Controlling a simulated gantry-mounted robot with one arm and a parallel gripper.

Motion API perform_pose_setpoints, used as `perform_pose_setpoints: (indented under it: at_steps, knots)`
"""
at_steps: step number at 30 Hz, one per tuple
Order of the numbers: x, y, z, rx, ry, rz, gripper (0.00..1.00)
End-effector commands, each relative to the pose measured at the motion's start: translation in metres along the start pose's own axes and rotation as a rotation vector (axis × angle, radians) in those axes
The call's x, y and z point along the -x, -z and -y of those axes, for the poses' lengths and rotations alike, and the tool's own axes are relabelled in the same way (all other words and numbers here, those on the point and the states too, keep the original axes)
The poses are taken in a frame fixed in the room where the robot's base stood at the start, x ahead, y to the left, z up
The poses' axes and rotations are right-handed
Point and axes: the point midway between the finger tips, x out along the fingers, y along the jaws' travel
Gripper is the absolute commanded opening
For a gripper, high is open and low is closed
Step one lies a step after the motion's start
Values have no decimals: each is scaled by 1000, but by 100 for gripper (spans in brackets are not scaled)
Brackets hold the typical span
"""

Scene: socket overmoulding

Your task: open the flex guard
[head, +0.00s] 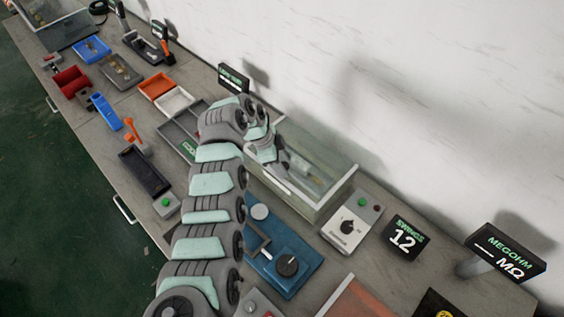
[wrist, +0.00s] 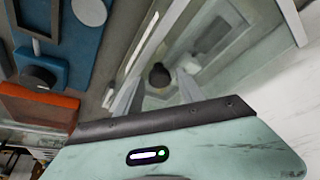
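The flex guard looks to be the clear-walled box (head: 335,190) right of my arm in the head view. Pale parts inside it show through the clear panels. My gripper (head: 283,166) is at the box's upper left part, by its near long edge. My arm hides the box's left end. In the wrist view the clear box (wrist: 225,55) fills the middle and right. My gripper's two pale fingers (wrist: 157,92) stand apart, with a dark round knob (wrist: 159,75) seen between them. I cannot tell whether either finger touches the box.
A grey control box (head: 350,228) with a dial stands right of the clear box. A blue fixture (head: 290,262) with a black knob is in front. A "SWINGS 12" sign (head: 403,238) and a megohm display (head: 505,252) are further right. Trays (head: 158,85) line the bench leftward.

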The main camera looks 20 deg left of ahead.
Motion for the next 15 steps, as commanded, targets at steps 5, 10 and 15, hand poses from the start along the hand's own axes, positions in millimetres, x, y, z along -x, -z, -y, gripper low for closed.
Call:
perform_pose_setpoints:
  at_steps: [5,10,15]
  knots:
    - [0,0,0,0,0,0,30]
    - [0,0,0,0,0,0,16]
    - [0,0,0,0,-1,0,2]
